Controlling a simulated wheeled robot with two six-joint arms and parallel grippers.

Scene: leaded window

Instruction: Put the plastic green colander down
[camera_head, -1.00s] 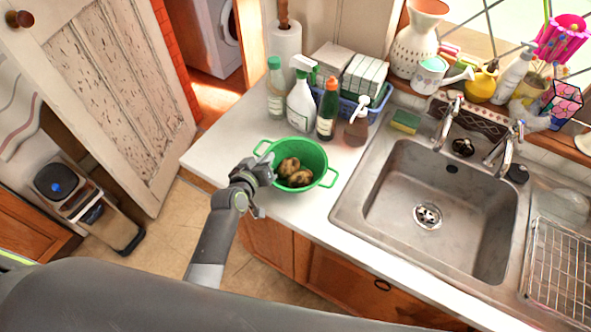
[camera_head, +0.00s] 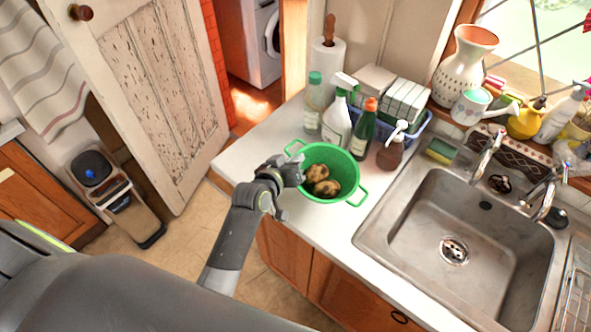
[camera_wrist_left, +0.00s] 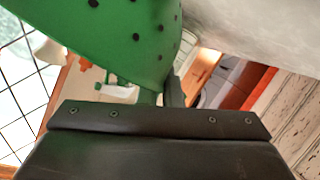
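The green colander (camera_head: 344,157) is at the counter's left part in the head view, upright, with several brown potatoes (camera_head: 322,184) in it. I cannot tell whether its base touches the counter. My left gripper (camera_head: 292,171) is at the colander's left rim, between its two handles. In the left wrist view, the holed green wall (camera_wrist_left: 110,38) fills the upper left. One dark finger (camera_wrist_left: 175,91) shows close against the wall near the middle, and the other is hidden. The gripper looks shut on the colander's wall. My right gripper is not in view.
The white counter (camera_head: 262,150) is clear left of the colander. A green bottle (camera_head: 365,130), a white spray bottle (camera_head: 337,125) and a brown pump bottle (camera_head: 391,152) stand close behind. The steel sink (camera_head: 455,215) lies to the right. A paper roll (camera_head: 327,65) stands at the back.

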